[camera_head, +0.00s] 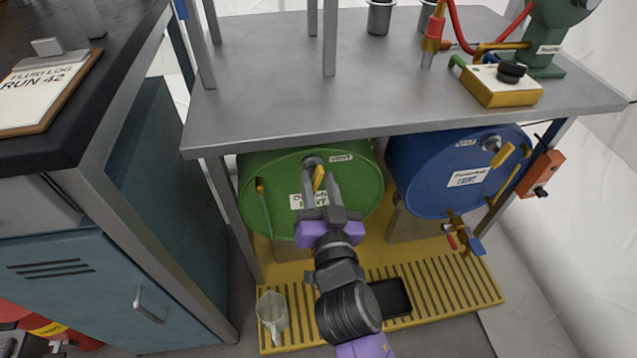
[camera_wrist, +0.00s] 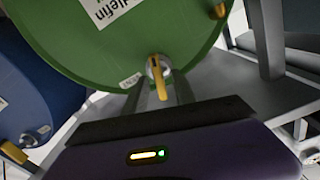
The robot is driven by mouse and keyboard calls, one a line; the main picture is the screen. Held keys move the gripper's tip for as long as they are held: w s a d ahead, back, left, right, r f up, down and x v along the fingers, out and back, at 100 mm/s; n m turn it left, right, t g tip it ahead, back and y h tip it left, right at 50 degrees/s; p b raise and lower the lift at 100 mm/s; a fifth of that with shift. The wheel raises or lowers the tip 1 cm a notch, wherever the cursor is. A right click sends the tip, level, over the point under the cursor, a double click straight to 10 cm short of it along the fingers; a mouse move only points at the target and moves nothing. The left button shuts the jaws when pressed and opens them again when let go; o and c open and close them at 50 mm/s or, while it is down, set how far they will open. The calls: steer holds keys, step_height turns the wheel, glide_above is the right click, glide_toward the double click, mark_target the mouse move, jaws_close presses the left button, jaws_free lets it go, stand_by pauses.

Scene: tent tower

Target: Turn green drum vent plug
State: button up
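The green drum (camera_head: 350,190) lies on its side under the metal bench, its round end facing me. Its vent plug (camera_head: 312,163) is a grey fitting near the top of that end, beside a small VENT label (camera_head: 341,158). A yellow handle on the plug shows in the wrist view (camera_wrist: 158,78). My gripper (camera_head: 318,180) is at the plug, with its fingers pointing at the drum end. The fingers hide part of the drum's white label.
A blue drum (camera_head: 440,175) with its own yellow handle lies to the right. The bench top (camera_head: 280,105) overhangs both drums, and a bench leg (camera_head: 232,215) stands left. A yellow slatted tray (camera_head: 440,290) holds a clear beaker (camera_head: 272,315) and a black pan (camera_head: 391,298).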

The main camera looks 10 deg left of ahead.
jaws_close()
steer(key=shift+n, duration=0.4)
steer(key=n+p, duration=0.1)
steer(key=n, duration=0.2)
steer(key=shift+a+n, duration=0.1)
steer(key=shift+n, duration=0.3)
steer(key=n+p, duration=0.1)
steer(key=n, duration=0.2)
steer(key=shift+s+a+n, duration=0.1)
steer(key=shift+n, duration=0.2)
steer(key=n+p, duration=0.1)
steer(key=n, duration=0.3)
steer(key=shift+a, duration=0.1)
steer(key=shift+a+f+n+p, duration=0.15)
steer(key=shift+n+p, duration=0.5)
steer(key=shift+n, duration=1.25)
steer(key=shift+f, duration=0.1)
